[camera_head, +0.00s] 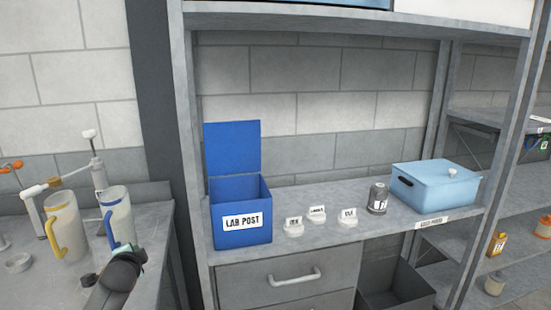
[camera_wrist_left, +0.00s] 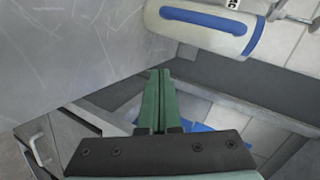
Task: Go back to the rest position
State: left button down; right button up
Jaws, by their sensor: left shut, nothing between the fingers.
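My left gripper (camera_wrist_left: 159,74) shows in the left wrist view with its two green fingers pressed together and nothing between them. Its fingertips are near a grey surface on the left of that view. In the head view my dark left arm (camera_head: 117,277) comes in at lower left, over the grey bench, in front of the two jugs; its fingers cannot be made out there. My right gripper is in neither view.
Jugs with yellow (camera_head: 64,226) and blue (camera_head: 117,215) handles stand on the bench (camera_head: 155,225). The shelf holds an open blue LAB POST box (camera_head: 242,236), several small labelled items, a grey can (camera_head: 377,198) and a light-blue lidded bin (camera_head: 434,190). A grey post (camera_head: 160,90) separates bench and shelf.

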pick_arm(q)
jog(key=w+d+r+n+t+h, duration=0.35)
jog(key=d+r+n+t, duration=0.2)
jog(key=r+n, duration=0.2)
jog(key=s+d+f+g+h, duration=0.1)
jog(key=s+d+f+g, duration=0.1)
jog(key=s+d+f, duration=0.55)
jog(key=s+d+f+g+h, duration=0.25)
jog(key=s+f, duration=0.55)
jog(key=f, duration=0.7)
jog(key=s+d+f+g, duration=0.2)
jog(key=s+d+f, duration=0.2)
jog(key=s, duration=0.9)
jog(key=s+d+f+g+h, duration=0.1)
jog(key=s+d+f, duration=0.4)
jog(key=s, duration=0.7)
jog(key=shift+s+d+f+g, duration=0.15)
jog(key=shift+s+f+g, duration=0.3)
jog(key=shift+f, duration=0.35)
